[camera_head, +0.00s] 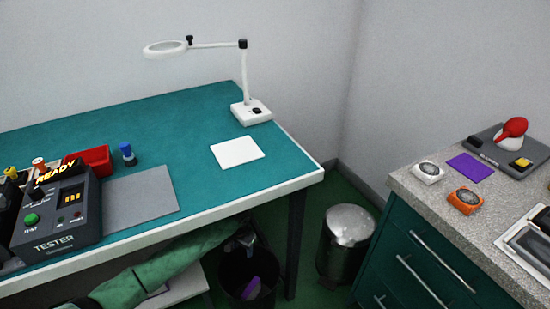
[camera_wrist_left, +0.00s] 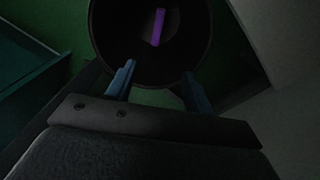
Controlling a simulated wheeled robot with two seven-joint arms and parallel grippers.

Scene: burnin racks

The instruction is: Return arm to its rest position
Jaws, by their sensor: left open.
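My left arm (camera_head: 165,264), in a green sleeve, reaches in from the lower left below the front edge of the teal table (camera_head: 215,165). My left gripper (camera_head: 248,240) is over a dark round bin (camera_head: 236,284) under the table. In the left wrist view the two blue fingers (camera_wrist_left: 158,83) are apart with nothing between them, and they point at the bin's opening (camera_wrist_left: 119,58). A purple piece (camera_wrist_left: 157,27) lies inside the bin, beyond the fingertips. My right gripper is in neither view.
The table carries a tester (camera_head: 54,216), a red bin (camera_head: 93,160), a grey mat (camera_head: 140,195) and a magnifier lamp (camera_head: 250,111). A table leg (camera_head: 296,240) and metal trash can (camera_head: 346,240) stand right of my gripper. A green cabinet (camera_head: 425,262) is farther right.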

